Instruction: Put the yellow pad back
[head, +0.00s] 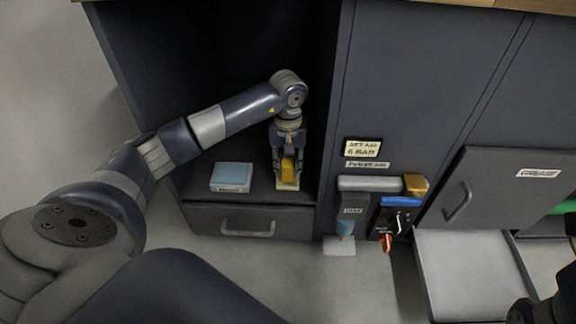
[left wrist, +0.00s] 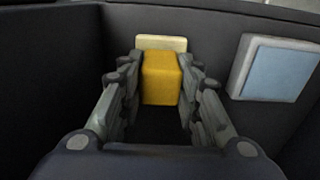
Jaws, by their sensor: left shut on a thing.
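The yellow pad (left wrist: 161,78) is a small block between the fingers of my left gripper (left wrist: 160,100), which is shut on it inside the open dark cabinet bay. In the head view my left gripper (head: 288,160) reaches down from above, and the yellow pad (head: 288,170) shows between its fingers. A cream holder (head: 287,186) lies at the pad, with its far part (left wrist: 162,43) showing behind the pad in the left wrist view. I cannot tell whether the pad rests in it or is just above it. My right gripper is not clearly in view.
A blue pad (head: 232,175) sits in a pale labelled holder to the left on the same shelf. A drawer (head: 246,222) is below. The bay's right wall is close to my gripper. Farther right are a handled pneumatic unit (head: 370,184) and an open grease door (head: 497,195).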

